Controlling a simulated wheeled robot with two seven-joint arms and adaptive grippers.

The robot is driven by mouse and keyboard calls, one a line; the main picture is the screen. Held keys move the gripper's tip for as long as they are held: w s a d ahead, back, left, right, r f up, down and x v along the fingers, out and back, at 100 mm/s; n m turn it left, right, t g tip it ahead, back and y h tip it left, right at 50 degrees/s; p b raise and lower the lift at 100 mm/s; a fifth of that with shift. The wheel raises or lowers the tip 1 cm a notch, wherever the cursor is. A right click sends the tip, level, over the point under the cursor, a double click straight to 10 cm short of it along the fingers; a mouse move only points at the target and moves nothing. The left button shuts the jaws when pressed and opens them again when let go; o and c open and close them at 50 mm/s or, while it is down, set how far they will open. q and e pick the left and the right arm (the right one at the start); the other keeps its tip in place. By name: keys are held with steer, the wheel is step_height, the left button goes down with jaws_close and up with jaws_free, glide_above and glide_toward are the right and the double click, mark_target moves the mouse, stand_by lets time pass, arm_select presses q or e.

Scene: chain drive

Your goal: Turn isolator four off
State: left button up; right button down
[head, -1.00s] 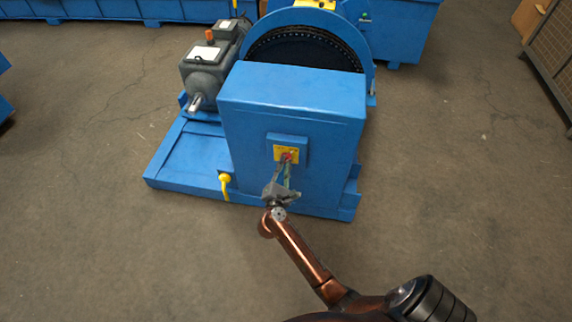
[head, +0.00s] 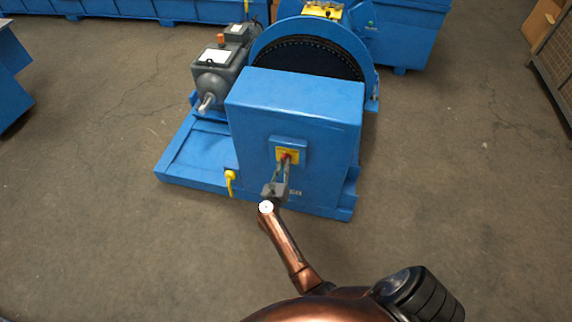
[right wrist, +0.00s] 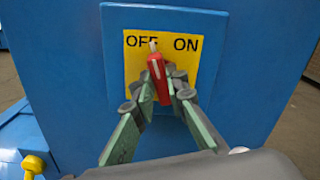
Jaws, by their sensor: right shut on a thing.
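The isolator is a yellow plate (right wrist: 136,68) marked OFF on the left and ON on the right, on a blue box on the front of the machine. It also shows in the head view (head: 293,153). Its red handle (right wrist: 157,79) points up, leaning slightly left toward OFF in the right wrist view. My right gripper (right wrist: 163,93) is shut on the red handle, with a finger on each side of its lower part. In the head view my right gripper (head: 285,167) reaches the plate from below. The isolator's number is not readable. My left gripper is not in view.
The blue machine housing (head: 300,110) stands on a blue base (head: 188,158). A grey motor (head: 218,75) sits at the back left. A yellow handle (head: 230,181) is low on the left. Concrete floor (head: 450,200) is clear on the right.

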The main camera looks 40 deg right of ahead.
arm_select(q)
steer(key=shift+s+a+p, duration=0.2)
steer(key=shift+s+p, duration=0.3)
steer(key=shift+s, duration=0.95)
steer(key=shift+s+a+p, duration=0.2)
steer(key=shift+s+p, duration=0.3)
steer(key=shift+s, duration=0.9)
arm_select(e)
steer(key=shift+n, duration=2.6)
steer(key=shift+f, duration=0.1)
steer(key=c, duration=2.2)
jaws_free()
steer(key=shift+o, duration=1.3)
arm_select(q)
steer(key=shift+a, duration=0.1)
arm_select(e)
steer(key=shift+a, duration=0.1)
